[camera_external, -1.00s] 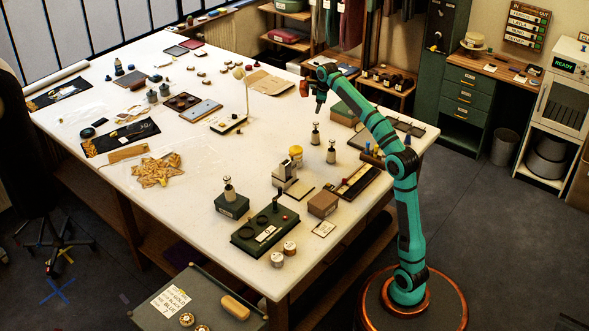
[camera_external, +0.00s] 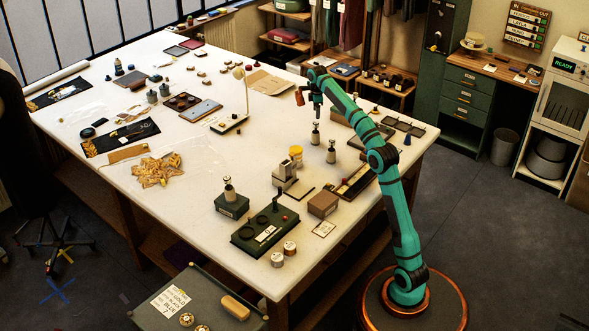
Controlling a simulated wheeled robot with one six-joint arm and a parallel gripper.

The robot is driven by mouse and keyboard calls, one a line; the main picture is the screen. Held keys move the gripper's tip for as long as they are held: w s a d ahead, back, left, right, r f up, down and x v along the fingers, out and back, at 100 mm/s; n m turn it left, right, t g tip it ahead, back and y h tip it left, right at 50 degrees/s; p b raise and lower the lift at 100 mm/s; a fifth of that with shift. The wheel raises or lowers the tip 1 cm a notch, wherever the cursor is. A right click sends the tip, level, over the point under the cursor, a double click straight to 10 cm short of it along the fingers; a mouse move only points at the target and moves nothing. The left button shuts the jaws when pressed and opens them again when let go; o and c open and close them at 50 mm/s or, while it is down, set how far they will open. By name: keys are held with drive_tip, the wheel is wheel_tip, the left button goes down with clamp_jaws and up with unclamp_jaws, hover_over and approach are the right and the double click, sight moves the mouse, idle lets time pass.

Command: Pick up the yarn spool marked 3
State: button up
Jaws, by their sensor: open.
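No number 3 can be read on any spool at this size, so I cannot tell which thing is the yarn spool marked 3. Two small round spool-like pieces with pale tops, one (camera_external: 278,259) and another (camera_external: 290,248), stand side by side near the table's front edge. A yellow round piece (camera_external: 296,153) stands near the table's middle right. My gripper (camera_external: 318,112) is open and points down above the table's right part, above and behind a dark-and-pale upright piece (camera_external: 316,136). It is apart from the spool-like pieces. Its jaws look empty, but they are very small here.
A similar upright piece (camera_external: 331,152) stands close by. A slim lamp (camera_external: 244,95) rises mid-table. Bare white table (camera_external: 180,225) lies front left.

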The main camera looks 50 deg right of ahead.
sight(316, 131)
wheel_tip(316, 131, down, 13)
drive_tip(key=shift+w+f, duration=0.15)
drive_tip(key=shift+f, duration=0.05)
idle(0.5)
drive_tip(key=c, duration=1.2)
drive_tip(key=shift+c, duration=0.2)
drive_tip(key=shift+r, duration=0.15)
